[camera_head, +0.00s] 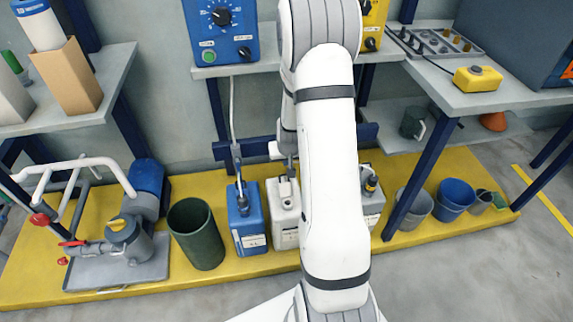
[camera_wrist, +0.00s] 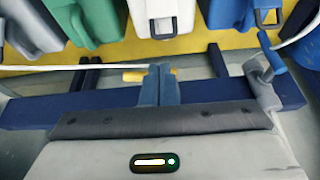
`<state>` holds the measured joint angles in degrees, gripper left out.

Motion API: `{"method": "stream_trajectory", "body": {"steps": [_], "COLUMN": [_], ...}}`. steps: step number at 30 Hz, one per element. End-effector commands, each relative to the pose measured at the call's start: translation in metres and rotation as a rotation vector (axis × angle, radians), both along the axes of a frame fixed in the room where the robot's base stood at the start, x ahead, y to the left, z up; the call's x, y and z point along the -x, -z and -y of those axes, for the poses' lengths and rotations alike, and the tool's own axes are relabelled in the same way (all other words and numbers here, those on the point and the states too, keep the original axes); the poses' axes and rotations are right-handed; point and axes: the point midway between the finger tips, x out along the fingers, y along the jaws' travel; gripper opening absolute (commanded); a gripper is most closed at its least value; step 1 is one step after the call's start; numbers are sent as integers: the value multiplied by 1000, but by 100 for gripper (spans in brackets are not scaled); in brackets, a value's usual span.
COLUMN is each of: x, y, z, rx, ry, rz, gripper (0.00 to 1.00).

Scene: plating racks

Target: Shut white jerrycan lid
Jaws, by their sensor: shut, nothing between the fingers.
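The white jerrycan (camera_head: 285,222) stands on the yellow platform between a blue can and my arm, which hides part of its right side. In the wrist view the white jerrycan (camera_wrist: 150,10) is at the top edge, cut off, with a dark loop (camera_wrist: 166,26) at its near end. I cannot tell clearly how its lid stands. My gripper (camera_wrist: 158,72) is shut and empty, apart from the jerrycan in the wrist view. In the head view it is partly hidden by my arm, around the top of the jerrycan.
The blue jerrycan (camera_head: 247,222) stands close on the left, with a hose nozzle (camera_head: 239,178) at it. A green jerrycan (camera_wrist: 98,18) and a grey jerrycan (camera_wrist: 32,22) show on the other side. A dark blue beam (camera_wrist: 45,112) crosses behind my gripper. A green bin (camera_head: 196,238) stands further left.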

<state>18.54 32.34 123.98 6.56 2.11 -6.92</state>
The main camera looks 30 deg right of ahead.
Motion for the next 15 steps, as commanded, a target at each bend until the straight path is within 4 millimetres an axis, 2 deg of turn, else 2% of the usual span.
{"method": "stream_trajectory", "body": {"steps": [1,6,10,15], "x": [-3,-14,-20,-25], "y": [16,45,60,68], "z": [1,5,7,8], "rx": [-1,-1,0,0], "ry": [-1,0,-1,0], "rz": [-3,-2,-1,-1], "gripper": [0,0,0,0]}}
